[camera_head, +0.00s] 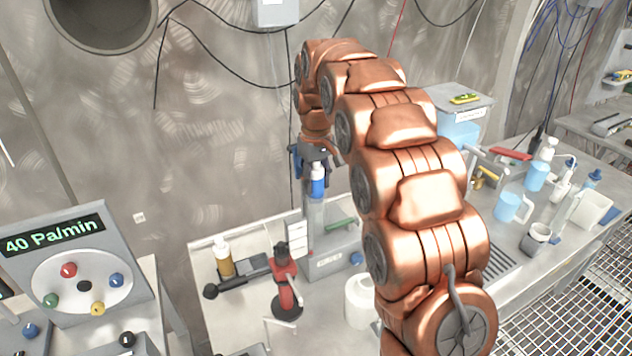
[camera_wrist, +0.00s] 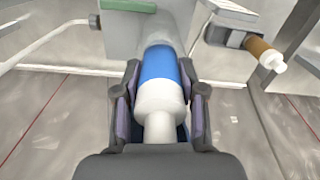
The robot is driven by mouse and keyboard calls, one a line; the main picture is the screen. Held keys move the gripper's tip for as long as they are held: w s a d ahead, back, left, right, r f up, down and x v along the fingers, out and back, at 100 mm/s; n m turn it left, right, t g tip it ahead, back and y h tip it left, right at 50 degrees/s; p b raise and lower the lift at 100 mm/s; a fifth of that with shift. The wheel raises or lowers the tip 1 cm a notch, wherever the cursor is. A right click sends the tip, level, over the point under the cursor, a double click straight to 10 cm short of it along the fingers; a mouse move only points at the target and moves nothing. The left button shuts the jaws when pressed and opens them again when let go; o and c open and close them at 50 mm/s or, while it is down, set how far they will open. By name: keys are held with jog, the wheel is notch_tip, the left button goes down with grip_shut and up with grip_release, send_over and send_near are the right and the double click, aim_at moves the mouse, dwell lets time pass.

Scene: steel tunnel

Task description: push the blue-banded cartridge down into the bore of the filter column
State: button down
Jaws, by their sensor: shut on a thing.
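The blue-banded cartridge (camera_head: 318,187) is upright, white above its blue band, with its lower end at the top of the filter column (camera_head: 316,215). How far it sits inside the bore cannot be told. The column is a pale tube at a grey block on the bench. My gripper (camera_head: 314,158) is above the column, pointing down, with its fingers around the cartridge's upper part. The bore's mouth is hidden.
A red-handled tool on a dark round base (camera_head: 285,290) and an amber bottle (camera_head: 223,258) stand left of the column. A white jug (camera_head: 359,300) stands in front. A dial panel (camera_head: 80,265) is far left.

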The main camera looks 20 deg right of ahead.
jog(key=shift+f+b, duration=0.35)
jog(key=shift+f, duration=0.25)
jog(key=c, duration=0.7)
grip_release()
jog(key=shift+o, duration=0.2)
jog(key=shift+r, duration=0.15)
jog(key=shift+r+p, duration=0.5)
jog(key=shift+r, duration=0.2)
jog(key=shift+r+b, duration=1.25)
jog(key=shift+r, duration=2.15)
notch_tip(320, 180, up, 5)
jog(key=p, duration=0.3)
jog(key=shift+f, duration=0.1)
jog(key=shift+s, duration=0.1)
